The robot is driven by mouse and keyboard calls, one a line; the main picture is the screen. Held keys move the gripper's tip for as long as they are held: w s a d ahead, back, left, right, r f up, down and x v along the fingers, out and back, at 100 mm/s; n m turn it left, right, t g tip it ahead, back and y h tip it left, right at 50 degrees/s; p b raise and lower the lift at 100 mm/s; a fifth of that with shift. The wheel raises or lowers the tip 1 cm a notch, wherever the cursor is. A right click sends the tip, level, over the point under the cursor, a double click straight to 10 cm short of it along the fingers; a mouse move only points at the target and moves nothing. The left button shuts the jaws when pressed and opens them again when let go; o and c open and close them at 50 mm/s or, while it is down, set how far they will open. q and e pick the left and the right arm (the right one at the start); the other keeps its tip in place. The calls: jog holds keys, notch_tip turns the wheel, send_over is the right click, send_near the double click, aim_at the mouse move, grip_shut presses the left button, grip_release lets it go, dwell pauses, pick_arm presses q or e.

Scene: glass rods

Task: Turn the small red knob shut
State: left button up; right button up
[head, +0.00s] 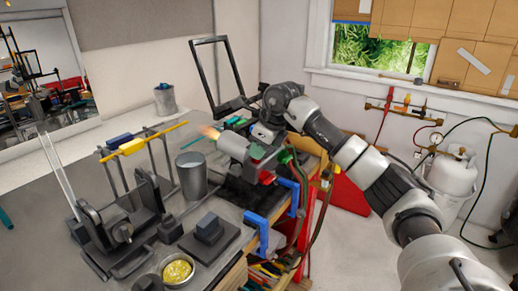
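A grey bench torch (232,146) stands near the bench's right edge, with an orange flame at its left end. A small red knob (266,177) shows at its lower right end, and a green part (258,153) sits just above it. My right arm comes in from the right, and my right gripper (262,143) is at the rear of the torch, above the red knob. The fingers are small and overlap the torch, so I cannot tell whether they are open or touch the knob. My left gripper is out of view.
A metal cup (192,175), a dark block (209,229) and a bowl of yellow bits (177,270) stand left of and in front of the torch. Blue brackets (263,231) line the bench edge. A black frame (217,75) rises behind. A gas cylinder (452,177) stands by the wall.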

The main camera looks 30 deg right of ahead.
grip_shut()
jog(key=shift+m, duration=0.3)
jog(key=m+h, duration=0.1)
jog(key=m, duration=0.3)
jog(key=shift+m+b, duration=0.3)
jog(key=shift+b, duration=0.1)
jog(key=m+h, duration=0.1)
jog(key=m, duration=0.3)
jog(key=shift+a+m+b, duration=0.1)
jog(key=shift+m+b, duration=0.2)
jog(key=m+h, duration=0.1)
jog(key=m, duration=0.4)
jog(key=shift+b, duration=0.35)
jog(key=shift+a+m+g+h, duration=0.1)
jog(key=shift+m+g+h, duration=0.15)
jog(key=shift+m, duration=1.1)
jog(key=shift+m+g+h, duration=0.15)
jog(key=shift+m+g, duration=0.2)
jog(key=shift+m, duration=1)
jog(key=shift+o, duration=2.3)
grip_release()
jog(key=shift+w, duration=0.1)
